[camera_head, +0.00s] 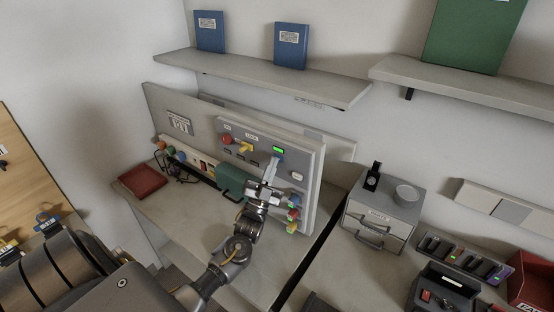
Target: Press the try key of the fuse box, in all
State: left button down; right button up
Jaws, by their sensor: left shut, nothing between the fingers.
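The fuse box, a grey upright panel (312,160), stands on the desk at the back. Its face carries a red knob (226,139), a yellow handle (246,147), a green lit window (278,150) and a white key (297,176). Colored parts (293,214) sit along its lower right. I cannot read which key is marked try. My left gripper (271,164) is shut and empty, pointing up at the panel face just below the green window. Whether it touches the face I cannot tell. The gripper hides part of the panel. My right gripper is out of view.
A red book-like block (143,181) lies at the desk's left. A grey drawer box (380,218) and a charger rack (463,260) stand to the right. A shelf (325,88) hangs above. The desk front left is clear.

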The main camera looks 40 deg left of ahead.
pick_arm(q)
jog(key=shift+s, duration=0.75)
jog(key=shift+p, duration=0.3)
jog(key=s+p, duration=0.1)
jog(key=s, duration=0.4)
jog(key=shift+d+p, duration=0.1)
jog(key=shift+p, duration=0.2)
dwell(0.3)
